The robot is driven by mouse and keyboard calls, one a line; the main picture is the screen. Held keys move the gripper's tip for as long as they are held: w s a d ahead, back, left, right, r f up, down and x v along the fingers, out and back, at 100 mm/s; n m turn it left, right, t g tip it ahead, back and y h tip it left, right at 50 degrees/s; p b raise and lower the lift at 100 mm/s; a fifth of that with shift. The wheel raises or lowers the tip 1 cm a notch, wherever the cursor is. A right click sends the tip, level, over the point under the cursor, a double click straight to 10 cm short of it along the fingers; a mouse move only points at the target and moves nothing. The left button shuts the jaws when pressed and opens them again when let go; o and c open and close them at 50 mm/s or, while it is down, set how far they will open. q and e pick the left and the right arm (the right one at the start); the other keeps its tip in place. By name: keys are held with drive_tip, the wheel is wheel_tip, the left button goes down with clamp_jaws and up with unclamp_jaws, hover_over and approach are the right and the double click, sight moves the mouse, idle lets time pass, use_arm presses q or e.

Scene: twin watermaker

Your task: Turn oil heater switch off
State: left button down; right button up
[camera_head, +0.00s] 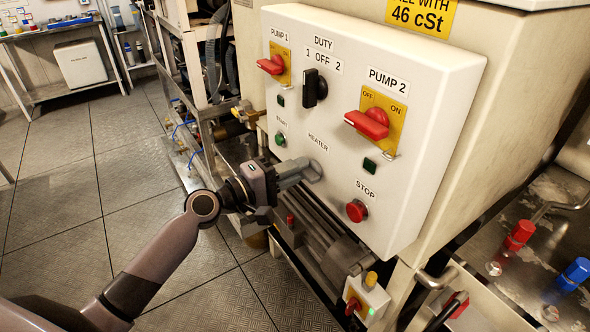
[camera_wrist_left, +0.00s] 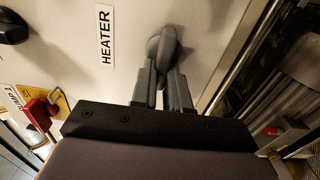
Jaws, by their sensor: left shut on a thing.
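The oil heater switch is a grey rotary knob (camera_head: 316,169) below the HEATER label (camera_head: 318,142) on the white control panel (camera_head: 330,205). My left gripper (camera_head: 306,171) reaches it from the left, and its fingertips are at the knob. In the left wrist view the knob (camera_wrist_left: 163,43) shows just beyond my left gripper's fingers (camera_wrist_left: 170,65), which are shut on it. The fingers hide part of the knob, so its exact setting is hard to tell. My right gripper is not in view.
The panel also carries the red PUMP 1 switch (camera_head: 271,65), black DUTY knob (camera_head: 314,88), red PUMP 2 switch (camera_head: 368,124), green START button (camera_head: 280,140) and red STOP button (camera_head: 357,211). Open floor lies left.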

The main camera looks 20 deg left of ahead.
use_arm(q)
drive_tip(key=c, duration=1.1)
unclamp_jaws()
drive_tip(key=shift+s+a, duration=0.1)
drive_tip(key=b+v, duration=0.1)
drive_tip(key=v, duration=0.6)
drive_tip(key=shift+f, duration=0.1)
